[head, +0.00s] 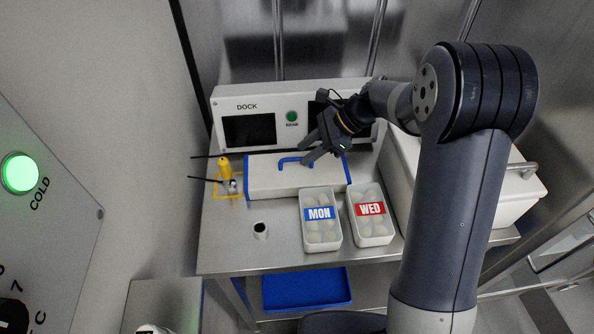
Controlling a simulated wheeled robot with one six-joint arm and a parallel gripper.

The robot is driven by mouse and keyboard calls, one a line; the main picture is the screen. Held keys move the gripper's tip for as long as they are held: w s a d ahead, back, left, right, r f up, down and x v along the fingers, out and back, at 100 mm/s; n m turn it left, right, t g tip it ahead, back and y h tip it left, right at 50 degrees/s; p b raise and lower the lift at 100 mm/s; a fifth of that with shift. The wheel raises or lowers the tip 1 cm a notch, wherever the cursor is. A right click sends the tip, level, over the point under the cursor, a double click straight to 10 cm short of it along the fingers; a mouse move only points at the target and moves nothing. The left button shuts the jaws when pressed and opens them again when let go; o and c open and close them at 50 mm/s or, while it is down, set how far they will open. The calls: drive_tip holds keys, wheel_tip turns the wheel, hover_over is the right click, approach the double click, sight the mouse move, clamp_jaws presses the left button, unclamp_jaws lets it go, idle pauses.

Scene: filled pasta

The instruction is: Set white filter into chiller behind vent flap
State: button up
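A white case with a blue handle and blue edges (268,182) lies in front of the DOCK unit (285,92). My gripper (323,157) hangs over the right part of this case, close to the handle's right end. Contact and finger gap are unclear. Which thing is the chiller, and where its vent flap is, I cannot tell. My gripper and wrist partly cover the DOCK unit's right window.
Boxes marked MON (319,235) and WED (371,229) stand in front of the case. A yellow item (223,168) with dark rods is at left. A white bin (505,200) stands right, behind my arm. A COLD panel with green light (20,174) is far left. A blue tray (306,290) lies below.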

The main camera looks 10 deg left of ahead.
sight(296, 158)
drive_tip(key=shift+w+f+p+x, duration=0.15)
drive_tip(key=shift+p+x, duration=0.1)
drive_tip(key=shift+x, duration=0.6)
drive_tip(key=shift+w+p+x, duration=0.15)
drive_tip(key=shift+p+x, duration=0.05)
drive_tip(key=shift+x, duration=0.6)
drive_tip(key=shift+w+f+p+x, duration=0.15)
drive_tip(key=shift+p+x, duration=0.1)
drive_tip(key=shift+x, duration=0.6)
drive_tip(key=shift+d+r, duration=0.1)
drive_tip(key=shift+r, duration=0.05)
clamp_jaws()
